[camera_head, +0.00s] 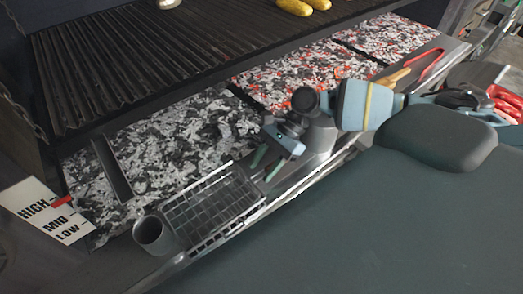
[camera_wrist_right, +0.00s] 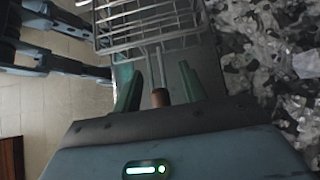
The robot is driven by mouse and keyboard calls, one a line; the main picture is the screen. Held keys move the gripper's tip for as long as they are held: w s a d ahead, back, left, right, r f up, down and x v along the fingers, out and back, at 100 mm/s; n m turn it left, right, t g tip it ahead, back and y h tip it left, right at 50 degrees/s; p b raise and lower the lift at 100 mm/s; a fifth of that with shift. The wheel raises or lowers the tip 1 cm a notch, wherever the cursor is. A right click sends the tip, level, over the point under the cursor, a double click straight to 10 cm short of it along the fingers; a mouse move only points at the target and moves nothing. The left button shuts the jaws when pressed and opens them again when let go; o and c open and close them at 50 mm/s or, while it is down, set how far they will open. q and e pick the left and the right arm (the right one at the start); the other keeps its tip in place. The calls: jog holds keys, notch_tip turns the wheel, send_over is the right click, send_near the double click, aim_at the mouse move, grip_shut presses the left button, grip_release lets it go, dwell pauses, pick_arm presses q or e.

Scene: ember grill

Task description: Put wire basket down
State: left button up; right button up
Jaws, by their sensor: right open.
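The wire basket (camera_head: 213,207), a dark rectangular mesh tray, rests on the front ledge of the grill, along the ember bed's edge. My right gripper (camera_head: 265,164) is at the basket's right end, with its green fingers spread. In the right wrist view the basket (camera_wrist_right: 150,22) lies beyond the fingers, and its thin handle with a brown end (camera_wrist_right: 160,98) runs between them. The open fingers of my right gripper (camera_wrist_right: 158,82) stand on either side of the handle with gaps visible. My left gripper is not in view.
A grey cup (camera_head: 152,234) stands just left of the basket. Grey and red embers (camera_head: 300,75) fill the bed behind it, below the grill grate (camera_head: 130,60). Red tongs (camera_head: 428,64) lie at the far right. A HIGH/MID/LOW sign (camera_head: 42,212) is at left.

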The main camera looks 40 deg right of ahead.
jog(key=v, duration=1.1)
jog(key=shift+s+f, duration=0.1)
